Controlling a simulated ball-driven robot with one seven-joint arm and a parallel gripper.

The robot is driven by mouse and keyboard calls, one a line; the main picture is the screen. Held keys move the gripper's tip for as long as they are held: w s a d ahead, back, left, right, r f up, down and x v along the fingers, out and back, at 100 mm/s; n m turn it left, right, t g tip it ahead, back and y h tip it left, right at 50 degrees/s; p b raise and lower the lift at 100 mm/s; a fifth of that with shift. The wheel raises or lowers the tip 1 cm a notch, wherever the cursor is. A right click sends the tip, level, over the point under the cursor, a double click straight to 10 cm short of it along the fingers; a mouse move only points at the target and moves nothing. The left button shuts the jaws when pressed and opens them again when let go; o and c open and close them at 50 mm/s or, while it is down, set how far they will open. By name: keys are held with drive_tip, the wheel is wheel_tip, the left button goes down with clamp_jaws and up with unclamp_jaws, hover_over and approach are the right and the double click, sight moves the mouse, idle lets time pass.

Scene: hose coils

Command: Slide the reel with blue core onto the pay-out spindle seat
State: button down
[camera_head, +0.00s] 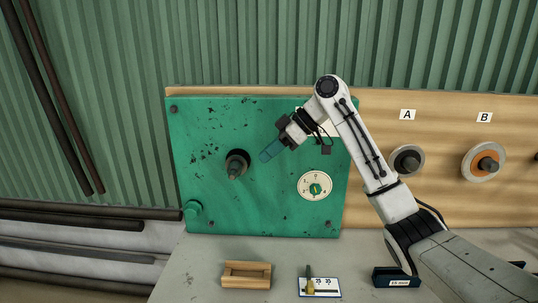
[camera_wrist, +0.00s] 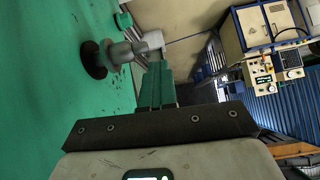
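The pay-out spindle seat (camera_head: 236,166) is a dark round flange with a grey shaft, jutting from the green panel (camera_head: 215,205). In the wrist view the seat (camera_wrist: 97,60) is left of my fingers, its shaft pointing right. My gripper (camera_head: 266,155) is just right of the seat in the head view. In the wrist view its teal fingers (camera_wrist: 157,68) lie together with only a thin line between them and hold nothing. The seat carries no reel. I cannot make out a reel with a blue core in either view.
On the wooden board, a pale reel (camera_head: 407,160) hangs under label A and an orange-cored reel (camera_head: 484,162) under label B. A dial (camera_head: 315,186) is on the green panel. A wooden tray (camera_head: 246,275), a gauge card (camera_head: 320,287) and a dark box (camera_head: 396,278) lie on the bench.

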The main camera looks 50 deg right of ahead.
drive_tip(key=w+d+p, duration=0.2)
drive_tip(key=w+d, duration=0.2)
drive_tip(key=d, duration=0.1)
drive_tip(key=shift+d, duration=0.15)
idle(1.3)
drive_tip(key=shift+w+d, duration=0.15)
drive_tip(key=shift+d, duration=0.05)
idle(0.4)
drive_tip(key=shift+w+d+r+n+h, duration=0.2)
drive_tip(key=shift+d+r+n+h, duration=0.1)
drive_tip(key=shift+r+n, duration=0.25)
drive_tip(key=shift+f, duration=0.15)
drive_tip(key=shift+f, duration=0.1)
